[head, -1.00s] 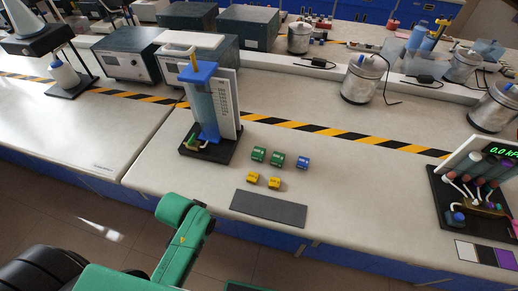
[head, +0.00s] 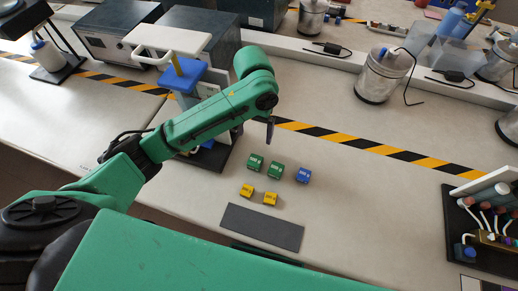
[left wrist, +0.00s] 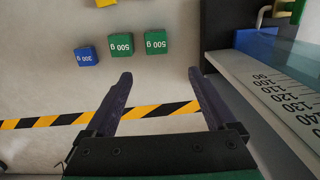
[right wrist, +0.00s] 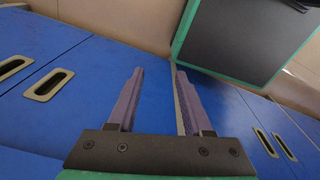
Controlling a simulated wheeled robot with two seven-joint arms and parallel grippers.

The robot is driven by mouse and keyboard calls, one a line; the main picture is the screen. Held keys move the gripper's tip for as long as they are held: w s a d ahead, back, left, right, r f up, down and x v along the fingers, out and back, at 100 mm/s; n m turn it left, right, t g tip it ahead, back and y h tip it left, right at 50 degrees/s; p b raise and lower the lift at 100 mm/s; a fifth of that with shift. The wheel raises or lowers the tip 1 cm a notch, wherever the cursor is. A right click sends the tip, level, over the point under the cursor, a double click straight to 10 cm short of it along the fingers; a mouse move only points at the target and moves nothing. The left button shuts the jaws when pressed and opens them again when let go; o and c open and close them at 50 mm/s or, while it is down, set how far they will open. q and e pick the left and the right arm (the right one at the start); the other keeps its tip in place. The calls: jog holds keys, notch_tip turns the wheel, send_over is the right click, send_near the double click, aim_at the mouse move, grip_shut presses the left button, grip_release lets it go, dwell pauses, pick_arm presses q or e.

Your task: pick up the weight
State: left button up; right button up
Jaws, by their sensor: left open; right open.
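Several small block weights stand on the bench: two green ones (head: 255,162) (head: 274,168), a blue one (head: 303,175) and two yellow ones (head: 247,190) (head: 270,199). In the left wrist view the green weights (left wrist: 120,45) (left wrist: 156,42) read 500 g, and the blue weight (left wrist: 86,57) has a label upside down. A yellow weight (left wrist: 105,2) is cut off at the top edge. My left gripper (left wrist: 160,75) is open and empty above the bench, behind the green weights in the head view. My right gripper (right wrist: 158,72) is open and empty, facing blue cabinet doors.
A dark mat (head: 262,227) lies in front of the weights. An apparatus with a blue top (head: 183,74) stands close beside my left arm; its scale (left wrist: 285,90) shows in the left wrist view. A tube stand (head: 480,215) is at right. Striped tape (head: 350,141) crosses the bench behind.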

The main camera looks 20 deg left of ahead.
pick_arm(q)
jog(key=p, duration=0.1)
send_over(255, 160)
jog(key=f, duration=0.6)
jog(key=shift+s+a+f, duration=0.15)
jog(key=shift+s+f, duration=0.15)
jog(key=shift+f, duration=0.1)
jog(key=f, duration=0.3)
jog(key=f+p, duration=0.1)
jog(key=f, duration=0.1)
jog(key=shift+w+f, duration=0.25)
jog(key=shift+f, duration=0.1)
jog(key=shift+s+f, duration=0.1)
jog(key=shift+f, duration=0.3)
grip_shut()
pick_arm(e)
jog(key=shift+s+d+r, duration=0.2)
jog(key=shift+s+r, duration=0.7)
jog(key=shift+r, duration=0.25)
